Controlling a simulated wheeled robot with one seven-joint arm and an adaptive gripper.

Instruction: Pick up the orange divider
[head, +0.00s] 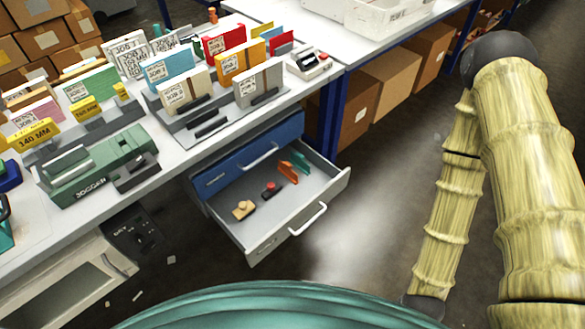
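An orange labelled panel (241,63) stands upright in the grey rack on the table, between a red panel (222,39) and a grey panel (259,84). A smaller orange-red piece (287,173) lies in the open drawer (258,213), beside a green piece (300,162). I cannot tell from the picture which of them is called the divider. My arm, in a yellowish sleeve, hangs at the right, well apart from both. My gripper is not in view.
The drawer also holds a tan piece (243,209) and a dark piece with a red top (269,189). A blue drawer front (240,165) is above it. A green jogger (98,168) and more racks crowd the table. Floor right of the drawer is clear.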

